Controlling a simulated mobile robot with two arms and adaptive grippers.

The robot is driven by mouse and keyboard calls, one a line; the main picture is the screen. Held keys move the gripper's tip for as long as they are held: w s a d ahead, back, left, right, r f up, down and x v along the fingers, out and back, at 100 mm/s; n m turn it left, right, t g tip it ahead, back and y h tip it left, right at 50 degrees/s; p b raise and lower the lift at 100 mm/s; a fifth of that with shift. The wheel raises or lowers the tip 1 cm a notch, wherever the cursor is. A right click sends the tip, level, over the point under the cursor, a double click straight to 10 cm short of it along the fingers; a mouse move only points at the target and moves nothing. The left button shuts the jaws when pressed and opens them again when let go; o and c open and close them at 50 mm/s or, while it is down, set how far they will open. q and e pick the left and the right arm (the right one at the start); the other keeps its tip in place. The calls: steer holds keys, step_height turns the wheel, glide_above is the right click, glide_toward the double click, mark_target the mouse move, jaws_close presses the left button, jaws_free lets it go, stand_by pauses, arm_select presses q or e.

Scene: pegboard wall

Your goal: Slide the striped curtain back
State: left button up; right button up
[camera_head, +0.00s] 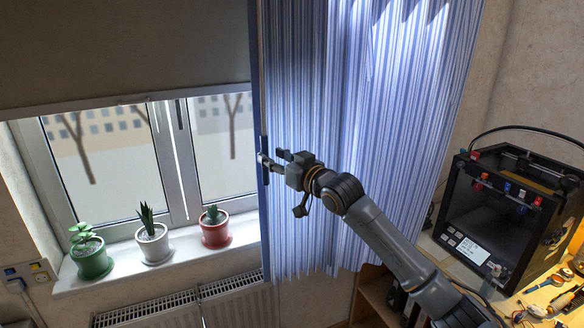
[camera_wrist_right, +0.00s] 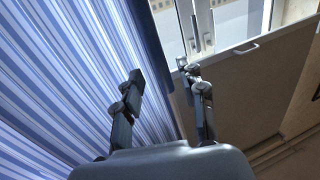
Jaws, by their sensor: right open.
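The blue-and-white striped curtain (camera_head: 345,110) hangs to the right of the window, covering its right part. Its darker left edge is near the fingers. My right gripper (camera_head: 272,157) is open at this edge, about halfway up. In the right wrist view the curtain (camera_wrist_right: 60,80) fills the left side. Its dark edge band runs down between the two spread fingers of my right gripper (camera_wrist_right: 162,75), one on the striped side and one on the window side. I cannot tell whether either finger touches the cloth. My left gripper is not in view.
A grey blind (camera_head: 125,50) covers the window's upper part. Green (camera_head: 93,262), white (camera_head: 154,248) and red (camera_head: 215,234) plant pots stand on the sill (camera_head: 125,262), above a radiator (camera_head: 185,303). A black 3D printer (camera_head: 500,225) stands at right, with tools beside it.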

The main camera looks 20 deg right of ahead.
steer(key=v, duration=0.7)
steer(key=shift+s, duration=0.4)
steer(key=shift+d, duration=0.15)
